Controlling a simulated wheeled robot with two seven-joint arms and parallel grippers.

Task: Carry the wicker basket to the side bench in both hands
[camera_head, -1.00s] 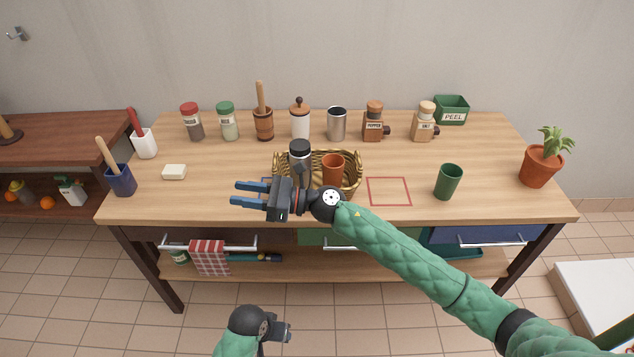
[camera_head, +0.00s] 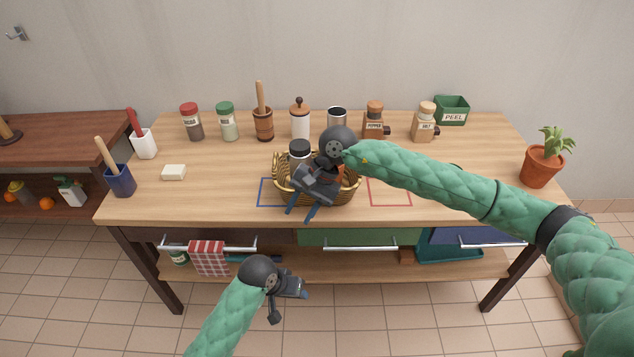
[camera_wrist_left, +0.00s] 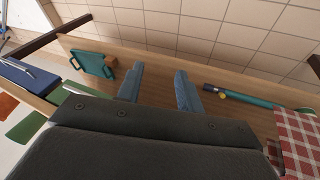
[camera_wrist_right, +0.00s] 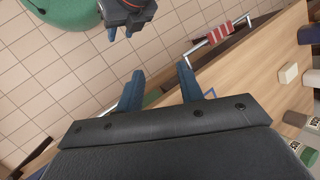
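The wicker basket (camera_head: 345,192) stands on the wooden worktop near its front edge. A dark-lidded jar (camera_head: 300,150) stands in it; an orange cup in it is mostly hidden by my right arm. My right gripper (camera_head: 301,212) hangs over the basket's front, fingers pointing down towards the worktop's front edge; I cannot tell whether it touches the basket. Its fingers are apart and empty in the right wrist view (camera_wrist_right: 160,85). My left gripper (camera_head: 304,291) is low in front of the worktop, open and empty in the left wrist view (camera_wrist_left: 158,85). The side bench (camera_head: 70,128) is dark brown, at left.
Shakers, mills and canisters line the worktop's back. A blue utensil pot (camera_head: 121,182) and a white block (camera_head: 174,172) are at left, a potted plant (camera_head: 540,165) at right. A red outlined square (camera_head: 390,204) lies right of the basket. A checked towel (camera_head: 207,258) hangs in front.

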